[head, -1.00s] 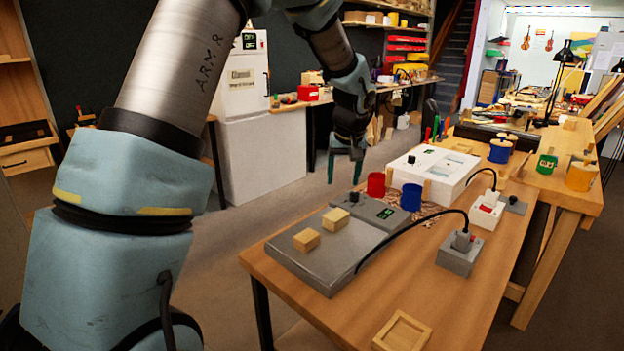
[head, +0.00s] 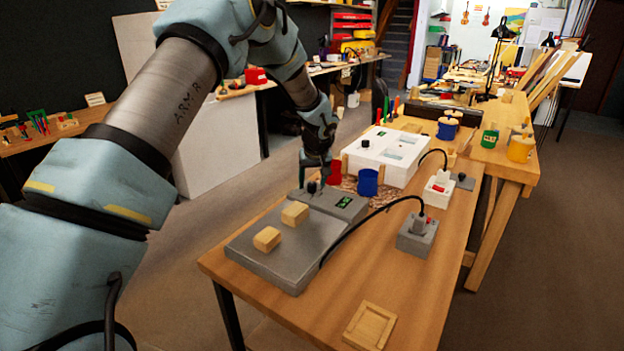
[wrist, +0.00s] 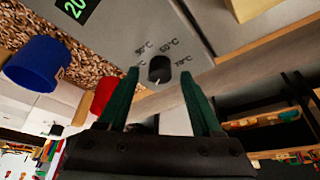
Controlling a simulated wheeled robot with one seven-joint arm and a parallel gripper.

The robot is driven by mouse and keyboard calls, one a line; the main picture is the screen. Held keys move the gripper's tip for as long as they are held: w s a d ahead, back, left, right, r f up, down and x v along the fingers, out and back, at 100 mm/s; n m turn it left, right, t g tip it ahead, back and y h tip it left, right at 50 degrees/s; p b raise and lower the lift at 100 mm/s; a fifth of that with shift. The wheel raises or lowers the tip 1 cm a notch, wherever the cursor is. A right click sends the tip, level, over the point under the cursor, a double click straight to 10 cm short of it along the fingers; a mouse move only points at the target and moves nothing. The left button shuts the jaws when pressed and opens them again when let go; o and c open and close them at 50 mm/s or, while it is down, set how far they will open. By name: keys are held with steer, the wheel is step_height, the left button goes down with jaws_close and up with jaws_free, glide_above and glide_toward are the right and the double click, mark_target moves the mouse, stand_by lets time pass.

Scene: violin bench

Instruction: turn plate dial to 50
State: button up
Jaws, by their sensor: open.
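The grey hot plate (head: 290,262) stands on the wooden bench, with a control box at its back and a small green display (head: 344,201). In the wrist view the display (wrist: 75,8) is partly cut off and seems to read 20. The dark dial (wrist: 160,69) has °C marks around it; 60 and 70 look readable, others are small or partly hidden. A pale mark shows at its lower side. My gripper (wrist: 161,93) is open, its green fingers on either side of the dial, apart from it as far as I can tell. In the head view my gripper (head: 314,172) is above the dial (head: 312,187).
Two wooden blocks (head: 295,214) (head: 267,239) sit on the plate. A red cup (head: 333,172), a blue cup (head: 368,182) and a white box (head: 385,153) stand behind it. A black cable runs to a grey socket block (head: 417,236). The bench front is clear except for a wooden tray (head: 370,326).

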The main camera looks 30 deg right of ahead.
steer(key=shift+w+f, duration=0.1)
steer(key=shift+f, duration=0.2)
steer(key=shift+c, duration=0.3)
jaws_close()
